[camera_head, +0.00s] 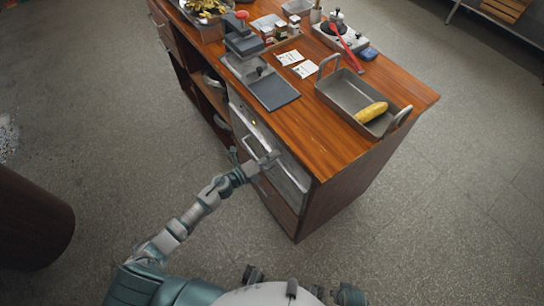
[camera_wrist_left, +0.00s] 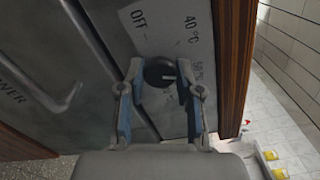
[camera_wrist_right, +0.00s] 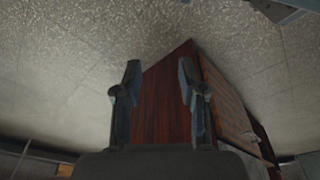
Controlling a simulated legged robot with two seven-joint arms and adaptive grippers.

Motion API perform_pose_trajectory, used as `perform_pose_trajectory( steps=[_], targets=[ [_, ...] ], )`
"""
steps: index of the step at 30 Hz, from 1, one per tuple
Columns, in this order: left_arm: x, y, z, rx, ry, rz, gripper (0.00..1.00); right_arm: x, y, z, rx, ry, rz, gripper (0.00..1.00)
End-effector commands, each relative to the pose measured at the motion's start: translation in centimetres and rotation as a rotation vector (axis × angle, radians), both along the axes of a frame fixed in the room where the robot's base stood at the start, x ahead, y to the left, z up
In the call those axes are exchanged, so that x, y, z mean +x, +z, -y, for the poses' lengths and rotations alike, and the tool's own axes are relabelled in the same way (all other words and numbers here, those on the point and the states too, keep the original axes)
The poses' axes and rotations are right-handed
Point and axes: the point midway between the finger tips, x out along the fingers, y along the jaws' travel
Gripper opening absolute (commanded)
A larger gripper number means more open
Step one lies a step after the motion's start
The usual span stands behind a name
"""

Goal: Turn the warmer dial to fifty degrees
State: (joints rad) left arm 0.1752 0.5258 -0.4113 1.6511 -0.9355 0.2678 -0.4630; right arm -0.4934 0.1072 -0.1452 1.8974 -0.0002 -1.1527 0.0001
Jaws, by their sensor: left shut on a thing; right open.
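The warmer dial (camera_wrist_left: 158,71) is a round black knob on a grey panel (camera_wrist_left: 150,42) in the left wrist view. Labels OFF and 40 °C show above it; a third label at its right, apparently 50 °C, is partly covered by a finger. The dial's white mark points right, towards that third label. My left gripper (camera_wrist_left: 158,78) is shut on the dial, one finger on each side. In the head view my left gripper (camera_head: 268,160) is at the warmer's front (camera_head: 285,172), and the dial is hidden. My right gripper (camera_wrist_right: 160,75) is open and empty.
The wooden counter (camera_head: 325,150) holds a metal pan (camera_head: 335,92) with a yellow item (camera_head: 371,112), paper cards (camera_head: 290,57) and a dark press (camera_head: 245,45). A warmer handle (camera_wrist_left: 68,100) lies left of the dial. The floor right of the counter is clear.

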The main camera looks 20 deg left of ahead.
Motion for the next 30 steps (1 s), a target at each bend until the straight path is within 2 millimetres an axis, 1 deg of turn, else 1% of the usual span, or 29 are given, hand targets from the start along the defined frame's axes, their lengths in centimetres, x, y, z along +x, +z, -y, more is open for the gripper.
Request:
perform_pose_trajectory(
  steps=[1, 10, 27, 28, 30],
  targets=[
    [-0.3, -0.7, 0.1, 0.026, -0.005, 0.007, 0.0, 0.1, 0.2, 0.0, 0.0, 0.0, 0.001, 0.41],
    [-0.3, -0.9, 0.1, 0.12, -0.005, 0.077, 0.0, 0.3, 1.5, 0.0, 0.0, -0.002, 0.005, 0.41],
    [-0.3, -1.1, 0.1, 0.143, -0.006, 0.092, 0.0, 0.3, 1.8, 0.0, 0.0, -0.002, 0.005, 0.41],
    [-0.3, -1.1, 0.1, 0.142, -0.006, 0.091, 0.42, 0.3, 1.8, 0.0, 0.0, -0.002, 0.005, 0.41],
    [-0.3, -1.0, 0.1, 0.142, -0.005, 0.093, 0.58, 0.3, 1.8, 0.0, 0.0, -0.002, 0.005, 0.41]
  ],
)
